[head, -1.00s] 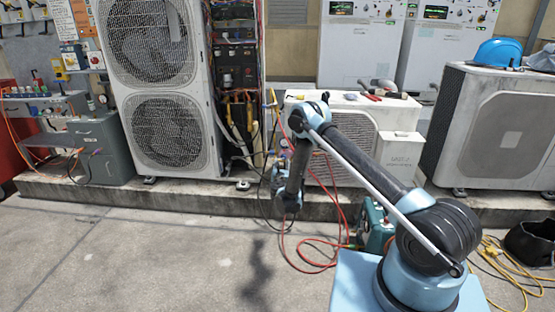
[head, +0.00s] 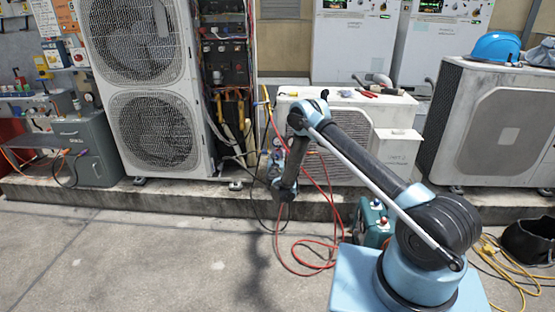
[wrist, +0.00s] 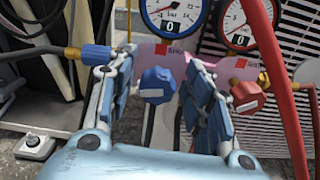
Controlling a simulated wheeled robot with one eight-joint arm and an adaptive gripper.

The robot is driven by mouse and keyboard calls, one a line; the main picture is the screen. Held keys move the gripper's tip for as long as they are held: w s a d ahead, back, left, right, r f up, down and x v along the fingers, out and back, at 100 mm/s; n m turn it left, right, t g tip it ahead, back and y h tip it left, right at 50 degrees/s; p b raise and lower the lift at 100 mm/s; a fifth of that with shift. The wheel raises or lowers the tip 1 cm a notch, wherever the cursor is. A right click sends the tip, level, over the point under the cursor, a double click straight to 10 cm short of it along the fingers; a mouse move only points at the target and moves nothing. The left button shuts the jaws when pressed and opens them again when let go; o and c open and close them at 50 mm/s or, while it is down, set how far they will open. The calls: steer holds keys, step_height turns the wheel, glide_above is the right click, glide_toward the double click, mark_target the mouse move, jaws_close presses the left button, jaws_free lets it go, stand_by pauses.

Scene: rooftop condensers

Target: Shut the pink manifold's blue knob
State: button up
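In the wrist view the pink manifold (wrist: 146,59) sits ahead of my gripper (wrist: 158,72). Its blue knob (wrist: 157,84) shows between my two fingers, with a visible gap on each side. My gripper is open and empty. A red knob (wrist: 246,97) is to the right, outside the right finger. A blue-rimmed gauge (wrist: 173,14) and a red-rimmed gauge (wrist: 240,20) stand above the manifold. In the head view my gripper (head: 277,178) is in front of the small condenser, and the manifold and knob cannot be made out behind my arm.
A blue hose fitting (wrist: 97,56) is close beside the left finger. A red hose (wrist: 277,80) hangs at the right and loops onto the floor. The small white condenser (head: 397,150) stands behind my arm, and a tall one (head: 150,130) stands left. Floor at the front left is clear.

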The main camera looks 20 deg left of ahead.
steer(key=c, duration=0.8)
steer(key=shift+a, duration=0.1)
steer(key=shift+c, duration=0.2)
steer(key=shift+s+m, duration=0.1)
steer(key=shift+m, duration=0.2)
steer(key=shift+c, duration=0.2)
steer(key=m, duration=0.3)
steer(key=shift+m, duration=0.3)
steer(key=m, duration=0.3)
steer(key=shift+d+f+m, duration=0.1)
steer(key=shift+d+m, duration=0.1)
steer(key=shift+m, duration=0.1)
steer(key=shift+o, duration=0.2)
steer(key=m, duration=0.6)
steer(key=shift+d+f, duration=0.1)
steer(key=m, duration=0.6)
steer(key=shift+f, duration=0.1)
